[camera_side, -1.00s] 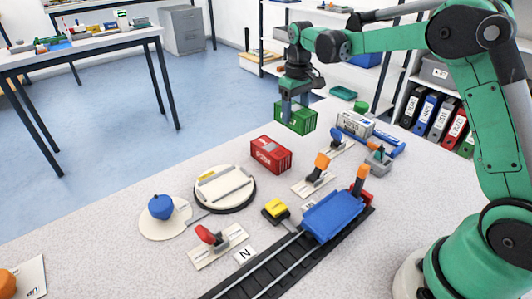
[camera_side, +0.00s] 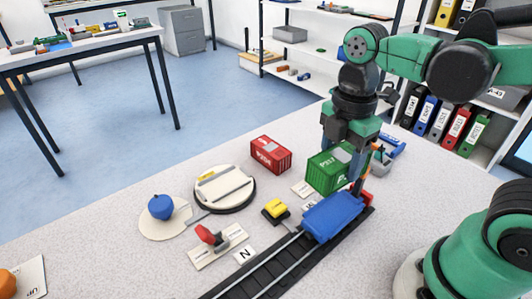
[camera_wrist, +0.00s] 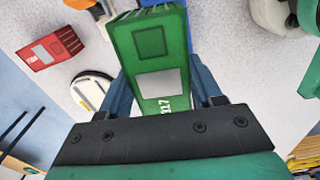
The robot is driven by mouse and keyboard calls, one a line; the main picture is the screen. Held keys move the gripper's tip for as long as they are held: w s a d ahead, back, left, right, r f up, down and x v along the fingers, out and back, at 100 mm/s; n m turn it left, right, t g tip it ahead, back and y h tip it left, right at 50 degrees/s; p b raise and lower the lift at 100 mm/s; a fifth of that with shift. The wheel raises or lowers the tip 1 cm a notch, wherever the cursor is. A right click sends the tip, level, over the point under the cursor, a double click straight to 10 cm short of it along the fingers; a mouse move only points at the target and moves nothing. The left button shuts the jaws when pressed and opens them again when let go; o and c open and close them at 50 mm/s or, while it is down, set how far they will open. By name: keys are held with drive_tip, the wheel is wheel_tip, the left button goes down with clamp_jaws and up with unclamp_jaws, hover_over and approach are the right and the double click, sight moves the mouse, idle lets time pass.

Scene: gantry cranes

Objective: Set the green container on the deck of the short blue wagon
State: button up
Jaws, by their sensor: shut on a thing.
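My gripper (camera_side: 343,148) is shut on the green container (camera_side: 328,172) and holds it above the far end of the short blue wagon. The wrist view shows the green container (camera_wrist: 158,55) between my two blue-grey fingers, with a pale patch on its face. The blue wagon (camera_side: 333,217) stands on the black track, its flat deck empty where I can see it. The container's lower edge appears a little above the deck; I cannot tell the exact gap. The wagon is mostly hidden behind the container in the wrist view.
A red container (camera_side: 270,154) stands on the table left of my gripper. An orange post rises beside the wagon's far end, close to my gripper.

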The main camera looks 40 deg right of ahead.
drive_tip(key=shift+s+a+f+n, duration=0.1)
drive_tip(key=shift+s+f+n, duration=0.15)
drive_tip(key=shift+s+n, duration=0.3)
drive_tip(key=shift+s+f, duration=0.1)
drive_tip(key=shift+f, duration=2.85)
drive_tip(key=shift+f, duration=0.75)
drive_tip(key=o, duration=1.3)
drive_tip(key=shift+r, duration=3.5)
